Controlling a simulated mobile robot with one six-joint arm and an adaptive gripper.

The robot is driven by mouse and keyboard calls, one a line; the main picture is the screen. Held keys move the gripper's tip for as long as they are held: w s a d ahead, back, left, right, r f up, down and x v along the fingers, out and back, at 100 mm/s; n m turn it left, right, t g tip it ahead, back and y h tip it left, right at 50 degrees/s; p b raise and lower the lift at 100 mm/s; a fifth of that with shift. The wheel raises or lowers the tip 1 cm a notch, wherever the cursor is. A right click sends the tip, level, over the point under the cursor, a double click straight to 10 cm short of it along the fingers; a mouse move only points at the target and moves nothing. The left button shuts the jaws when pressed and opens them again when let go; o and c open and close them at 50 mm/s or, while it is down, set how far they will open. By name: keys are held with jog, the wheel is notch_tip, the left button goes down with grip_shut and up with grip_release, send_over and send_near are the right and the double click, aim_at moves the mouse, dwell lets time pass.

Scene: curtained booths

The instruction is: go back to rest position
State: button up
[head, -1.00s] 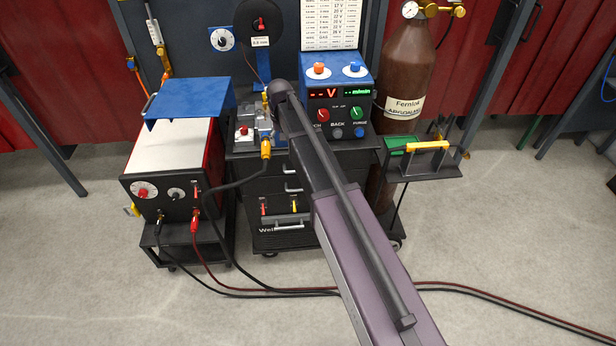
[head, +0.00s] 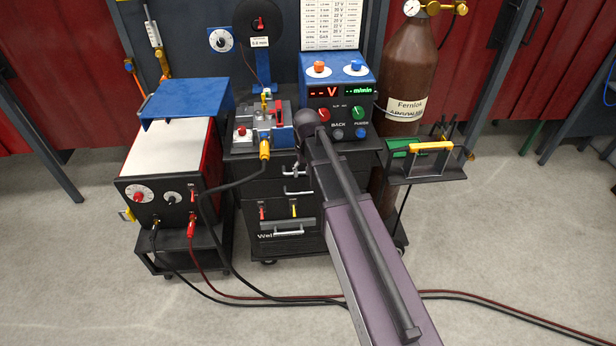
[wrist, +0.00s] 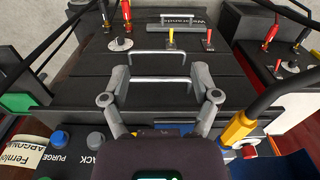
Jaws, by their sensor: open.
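My gripper (wrist: 161,80) is open and empty in the wrist view, its two grey fingers spread wide. It hangs over the front of the black drawer cart (wrist: 70,72), with a drawer handle (wrist: 160,79) showing between the fingertips. I cannot tell whether the fingers touch the cart. In the head view my arm reaches up from the bottom to the cart front, just below the panel with the red V display (head: 340,92). The gripper itself is mostly hidden there behind my arm.
A white-topped power unit (head: 168,150) stands left of the cart. A brown gas cylinder (head: 408,70) and a side shelf (head: 428,172) are at the right. A yellow plug (head: 265,149) with a black cable is close to the gripper. Cables cross the open floor.

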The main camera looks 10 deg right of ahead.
jog(key=shift+s+d+f, duration=0.15)
jog(key=shift+s+d, duration=0.1)
jog(key=shift+s, duration=0.1)
jog(key=shift+s, duration=0.1)
jog(key=s+d, duration=0.3)
jog(key=s, duration=0.4)
jog(key=s+d, duration=0.3)
jog(key=s, duration=0.5)
jog(key=shift+d, duration=0.15)
dwell(0.6)
jog(key=shift+c, duration=1.3)
